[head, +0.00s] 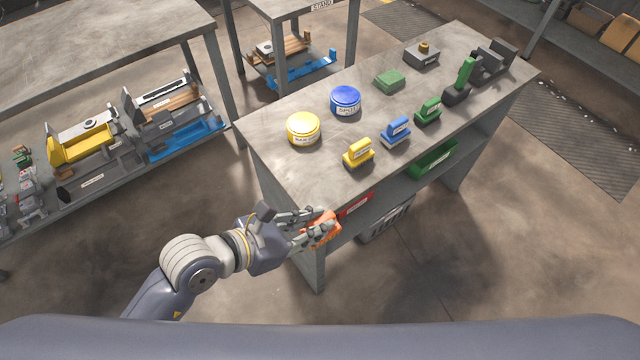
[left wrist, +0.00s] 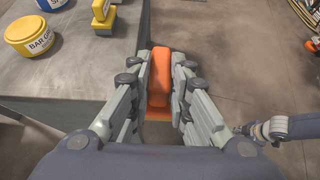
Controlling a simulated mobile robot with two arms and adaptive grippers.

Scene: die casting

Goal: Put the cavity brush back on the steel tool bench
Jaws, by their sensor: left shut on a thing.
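My left gripper (head: 318,226) is shut on an orange block-shaped thing (head: 322,236), which I take to be the cavity brush. It also shows between the fingers in the left wrist view (left wrist: 159,80); its label and bristles cannot be made out. The gripper holds it beside the near left edge of the steel tool bench (head: 290,165), over the floor in the left wrist view. Its exact height against the bench top cannot be told. My right gripper (left wrist: 245,129) shows small at the right of the left wrist view, and its fingers are unclear.
On the bench top stand a yellow tin (head: 303,129), a blue tin (head: 345,100), and yellow (head: 358,154), blue (head: 396,132) and green (head: 428,111) brushes in a row. The bench top's near left corner is bare. A lower shelf holds a green bin (head: 432,160).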

